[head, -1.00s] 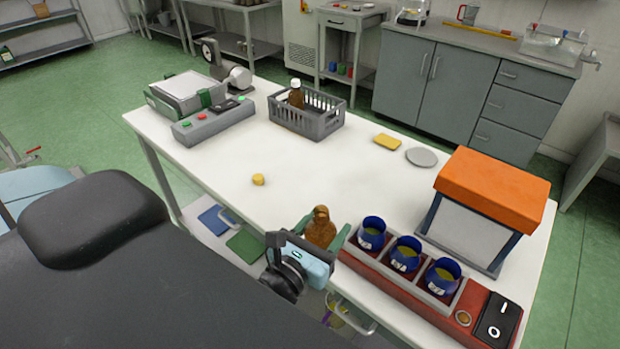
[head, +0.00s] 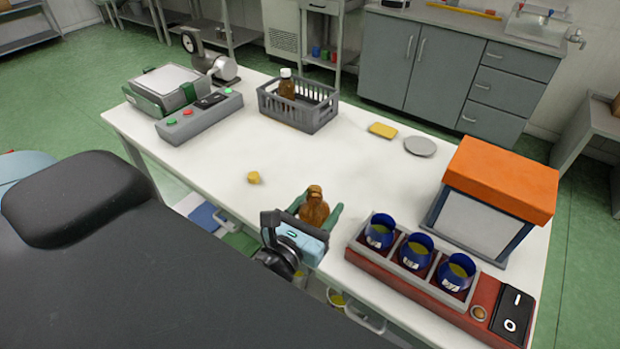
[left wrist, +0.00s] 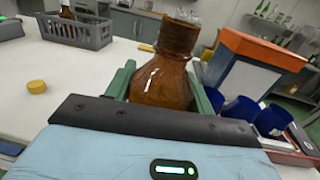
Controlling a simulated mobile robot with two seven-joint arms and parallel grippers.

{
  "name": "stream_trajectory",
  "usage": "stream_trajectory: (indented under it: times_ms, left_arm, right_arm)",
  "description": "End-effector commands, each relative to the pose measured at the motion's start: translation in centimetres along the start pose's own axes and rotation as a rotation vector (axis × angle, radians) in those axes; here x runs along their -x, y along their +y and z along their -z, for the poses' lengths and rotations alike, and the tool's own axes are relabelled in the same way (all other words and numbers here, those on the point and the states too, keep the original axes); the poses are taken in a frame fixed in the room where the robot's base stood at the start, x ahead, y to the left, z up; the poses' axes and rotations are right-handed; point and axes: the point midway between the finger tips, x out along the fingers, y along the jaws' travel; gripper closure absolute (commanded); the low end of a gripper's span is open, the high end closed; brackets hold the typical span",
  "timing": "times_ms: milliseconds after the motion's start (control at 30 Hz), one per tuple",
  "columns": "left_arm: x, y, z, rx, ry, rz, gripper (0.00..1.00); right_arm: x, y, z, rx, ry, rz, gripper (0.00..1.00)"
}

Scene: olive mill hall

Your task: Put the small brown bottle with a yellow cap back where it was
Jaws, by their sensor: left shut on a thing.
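My left gripper (head: 318,217) is shut on a small brown bottle (head: 314,208) near the front edge of the white table. The bottle has no cap on it; its bare neck also shows in the left wrist view (left wrist: 165,75). I cannot tell whether its base touches the table. A yellow cap (head: 254,177) lies alone on the table, left of and beyond the gripper; it also shows in the left wrist view (left wrist: 36,87). Another brown bottle (head: 287,86), with a white cap, stands in the grey basket (head: 318,118). My right gripper is not in view.
A red block with several controls (head: 432,291) holds three blue cups (head: 416,250) right of the gripper. Behind it stands an orange-topped box (head: 497,180). A yellow pad (head: 382,130) and a grey disc (head: 420,146) lie farther back. The table's middle is clear.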

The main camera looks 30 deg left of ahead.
Motion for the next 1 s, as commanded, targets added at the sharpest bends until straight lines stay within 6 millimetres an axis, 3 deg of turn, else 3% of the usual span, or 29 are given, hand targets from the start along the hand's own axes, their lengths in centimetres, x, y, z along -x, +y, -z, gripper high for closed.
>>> stream_trajectory:
  times_ms: [100,400,700,1000]
  left_arm:
    - [-1.8,1.0,0.1,0.0,-0.002,-0.038,0.82]
    - [-8.9,5.5,0.0,0.002,-0.001,-0.204,0.82]
    - [-15.8,10.5,-1.4,0.002,-0.001,-0.38,0.82]
    - [-19.5,13.3,-2.9,0.0,-0.001,-0.477,0.82]
  right_arm:
    - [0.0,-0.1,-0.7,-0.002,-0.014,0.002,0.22]
    - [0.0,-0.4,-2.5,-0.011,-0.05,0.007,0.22]
    - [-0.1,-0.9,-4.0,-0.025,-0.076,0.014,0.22]
    - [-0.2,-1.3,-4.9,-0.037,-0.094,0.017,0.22]
